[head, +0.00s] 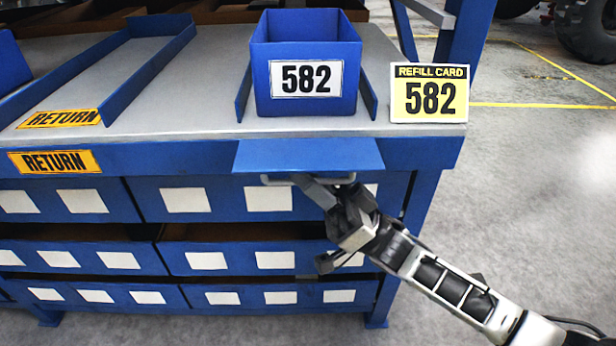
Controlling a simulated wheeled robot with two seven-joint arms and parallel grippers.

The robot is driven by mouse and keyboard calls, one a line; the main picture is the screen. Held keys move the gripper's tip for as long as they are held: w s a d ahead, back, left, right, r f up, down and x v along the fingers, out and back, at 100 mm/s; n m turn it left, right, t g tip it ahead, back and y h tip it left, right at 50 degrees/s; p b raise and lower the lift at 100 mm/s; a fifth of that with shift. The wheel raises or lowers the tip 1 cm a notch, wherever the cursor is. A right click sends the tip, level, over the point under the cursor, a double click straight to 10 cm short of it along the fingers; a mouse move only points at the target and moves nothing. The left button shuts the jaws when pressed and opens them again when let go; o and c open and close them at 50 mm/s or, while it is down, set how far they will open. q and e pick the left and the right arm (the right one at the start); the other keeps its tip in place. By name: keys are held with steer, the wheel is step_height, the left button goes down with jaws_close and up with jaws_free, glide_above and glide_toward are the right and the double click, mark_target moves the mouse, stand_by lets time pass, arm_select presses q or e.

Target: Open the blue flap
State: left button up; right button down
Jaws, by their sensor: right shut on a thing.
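The blue flap (308,153) is at the bench's front edge, directly below the blue bin labelled 582. Its face shows as a wide blue panel that appears tilted outward from the bench front. A grey bar handle (276,180) runs along its lower edge. My right gripper (318,186) comes in from the lower right and is shut on the handle; its fingers hide part of it. My left gripper is not in view.
The blue bin (305,107) stands on the bench top between two low blue guides. A yellow refill card (430,93) stands at the bench's right corner. A RETURN lane (104,75) is at left. Blue drawers (205,200) with white labels lie below.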

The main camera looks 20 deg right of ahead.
steer(key=m+t+p, duration=0.1)
steer(key=r+m+t+h+p, duration=0.1)
steer(key=shift+s+r+m+h+p, duration=0.15)
steer(key=shift+s+m+h+p, duration=0.05)
steer(key=shift+m+h+p, duration=0.15)
steer(key=shift+s+a+m+t+h+p, duration=0.1)
steer(key=shift+m+t+h+p, duration=0.3)
steer(key=shift+m+p, duration=0.15)
steer(key=shift+m+t, duration=0.4)
steer(key=c, duration=1.5)
jaws_free()
arm_select(q)
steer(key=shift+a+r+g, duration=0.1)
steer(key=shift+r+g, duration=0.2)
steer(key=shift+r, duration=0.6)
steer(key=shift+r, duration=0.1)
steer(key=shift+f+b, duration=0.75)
steer(key=shift+b, duration=0.7)
arm_select(e)
steer(key=shift+v, duration=8.15)
